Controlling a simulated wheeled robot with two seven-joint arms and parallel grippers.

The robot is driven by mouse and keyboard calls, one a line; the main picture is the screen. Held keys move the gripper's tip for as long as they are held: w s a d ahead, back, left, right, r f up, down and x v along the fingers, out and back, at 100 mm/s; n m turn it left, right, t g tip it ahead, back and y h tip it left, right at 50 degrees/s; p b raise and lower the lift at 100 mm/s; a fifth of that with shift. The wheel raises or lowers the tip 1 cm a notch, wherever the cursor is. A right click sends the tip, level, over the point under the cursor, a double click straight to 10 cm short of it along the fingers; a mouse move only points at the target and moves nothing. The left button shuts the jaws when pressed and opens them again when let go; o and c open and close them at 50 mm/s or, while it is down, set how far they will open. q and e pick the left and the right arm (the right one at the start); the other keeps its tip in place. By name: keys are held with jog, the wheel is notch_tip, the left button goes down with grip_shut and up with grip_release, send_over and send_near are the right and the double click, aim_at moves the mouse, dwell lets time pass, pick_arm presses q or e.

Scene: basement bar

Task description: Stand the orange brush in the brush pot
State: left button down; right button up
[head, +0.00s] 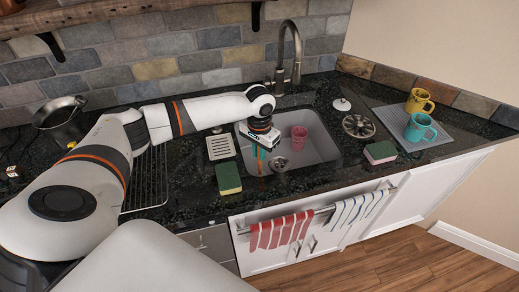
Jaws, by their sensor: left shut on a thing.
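My left gripper (262,143) points down over the left part of the sink and is shut on the orange brush (260,163). The brush hangs below the fingers, a thin orange strip; its ends are hard to make out. A pink cup-shaped pot (299,136) stands in the sink basin, to the right of the gripper and apart from it. I cannot tell for certain whether it is the brush pot. My right gripper is not in view.
The sink (322,150) has a tall tap (297,55) behind it. Sponges (228,178) (380,152) lie at both sides. A yellow mug (419,100) and a teal mug (420,127) stand on a grey mat (450,138). A metal vessel (62,112) stands far left.

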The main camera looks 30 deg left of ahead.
pick_arm(q)
jog(key=shift+f+b, duration=0.45)
jog(key=shift+f, duration=1.9)
jog(key=c, duration=1.3)
grip_release()
jog(key=shift+r, duration=0.1)
notch_tip(320, 180, up, 12)
jog(key=shift+f+b, duration=0.1)
jog(key=shift+b, duration=0.7)
